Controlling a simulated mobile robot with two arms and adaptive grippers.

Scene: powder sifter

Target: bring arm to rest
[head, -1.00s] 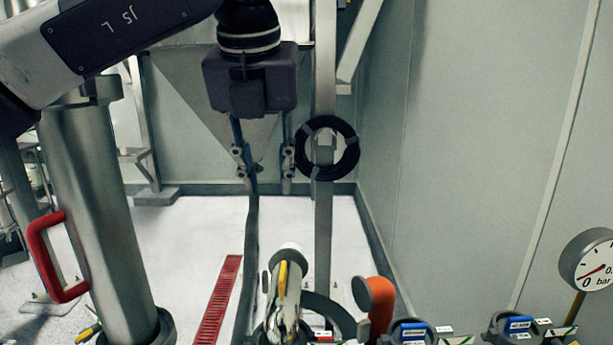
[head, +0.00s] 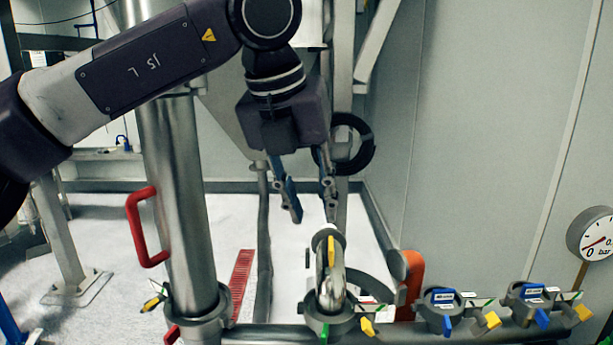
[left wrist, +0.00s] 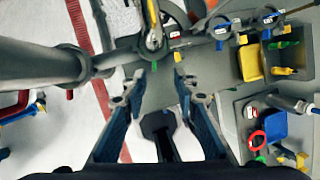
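My left arm comes in from the upper left in the head view, and its gripper (head: 315,214) points down with its two fingers spread. Nothing is between the fingers. The gripper is above a steel pipe fitting with a yellow lever (head: 331,252); it looks apart from it, though the depth is hard to judge. In the left wrist view the open fingers of the left gripper (left wrist: 155,88) point toward the bench with the fittings. My right gripper is in neither view.
A steel column (head: 180,190) with a red handle (head: 143,227) stands left of the gripper. Fittings with blue tags (head: 441,297) line the lower right, near a pressure gauge (head: 592,236). A black ring (head: 362,145) hangs behind the gripper. Yellow and blue bins show at right in the wrist view.

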